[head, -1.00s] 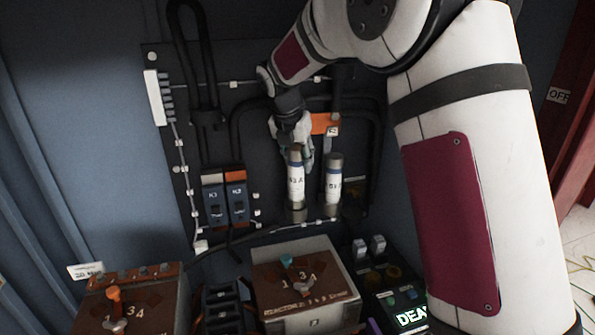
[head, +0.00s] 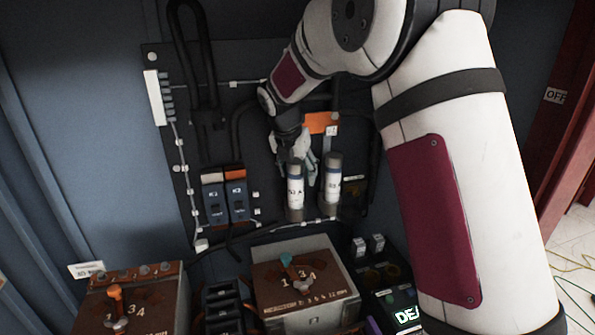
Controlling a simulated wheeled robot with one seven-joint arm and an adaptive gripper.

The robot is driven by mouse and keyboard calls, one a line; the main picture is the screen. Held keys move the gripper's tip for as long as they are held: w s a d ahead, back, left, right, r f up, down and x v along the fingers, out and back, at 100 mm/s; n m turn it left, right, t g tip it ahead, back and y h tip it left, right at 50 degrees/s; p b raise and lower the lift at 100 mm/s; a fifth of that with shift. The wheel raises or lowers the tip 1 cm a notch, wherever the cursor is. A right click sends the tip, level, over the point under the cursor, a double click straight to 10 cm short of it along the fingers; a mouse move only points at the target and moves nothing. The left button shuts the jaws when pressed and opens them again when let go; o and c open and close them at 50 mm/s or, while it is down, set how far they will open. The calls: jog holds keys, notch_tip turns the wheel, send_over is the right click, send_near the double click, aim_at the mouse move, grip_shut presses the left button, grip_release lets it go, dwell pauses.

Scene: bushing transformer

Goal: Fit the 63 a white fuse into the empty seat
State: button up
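The 63 A white fuse (head: 296,191) stands upright as the left one of two white fuses low on the dark panel, its lower end at the base of the left seat. The angle does not show whether it is fully home. My gripper (head: 303,165) is at its upper part from above and behind, one light grey finger showing just right of it. The gripper appears shut on this fuse; its other finger is mostly hidden. The second white fuse (head: 333,180) stands upright close on the right, beside the gripper finger.
Two blue switch modules (head: 225,200) sit left of the fuses. An orange block (head: 321,123) is behind the gripper. Black cables hang around the panel. A brown-topped box with a dial (head: 304,282) stands in front below, and a lit display (head: 408,315) is lower right.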

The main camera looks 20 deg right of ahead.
jog(key=shift+r, duration=0.1)
jog(key=v, duration=1.2)
